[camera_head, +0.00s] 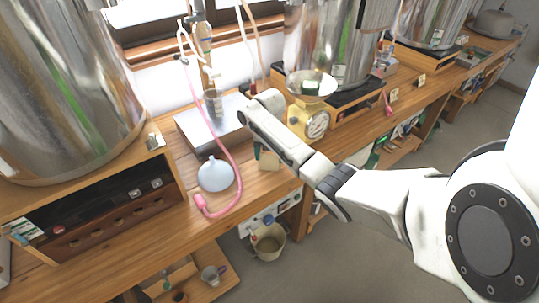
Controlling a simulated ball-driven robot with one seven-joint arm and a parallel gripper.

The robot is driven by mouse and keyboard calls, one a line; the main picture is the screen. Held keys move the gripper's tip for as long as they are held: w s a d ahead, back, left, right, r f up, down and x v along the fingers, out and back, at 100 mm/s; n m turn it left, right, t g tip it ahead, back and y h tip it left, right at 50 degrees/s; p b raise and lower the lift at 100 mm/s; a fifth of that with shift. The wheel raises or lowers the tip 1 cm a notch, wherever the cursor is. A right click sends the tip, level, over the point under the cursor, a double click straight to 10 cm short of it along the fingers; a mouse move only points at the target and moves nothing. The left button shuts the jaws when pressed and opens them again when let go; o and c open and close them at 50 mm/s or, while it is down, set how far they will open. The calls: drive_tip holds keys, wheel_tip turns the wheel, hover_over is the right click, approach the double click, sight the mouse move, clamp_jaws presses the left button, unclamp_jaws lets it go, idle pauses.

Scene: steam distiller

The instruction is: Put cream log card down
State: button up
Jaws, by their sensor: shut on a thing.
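My arm reaches in from the right, and its wrist is above the wooden bench (155,228). My gripper (262,145) points down in front of the metal plate and is mostly hidden by my own arm. A small cream and green piece, which looks like the cream log card (268,159), shows just below the wrist near the bench's front edge. My gripper is shut on it. Whether the card touches the bench top cannot be told.
A pale blue round flask (215,174) and a pink hose (238,182) lie left of my gripper. A metal plate (212,120) is behind. A yellow scale (308,119) stands to the right. A large steel vessel (65,90) fills the left. A bucket (269,243) is below the bench.

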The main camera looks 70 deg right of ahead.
drive_tip(key=shift+f, duration=0.2)
drive_tip(key=o, duration=1)
drive_tip(key=shift+r, duration=0.1)
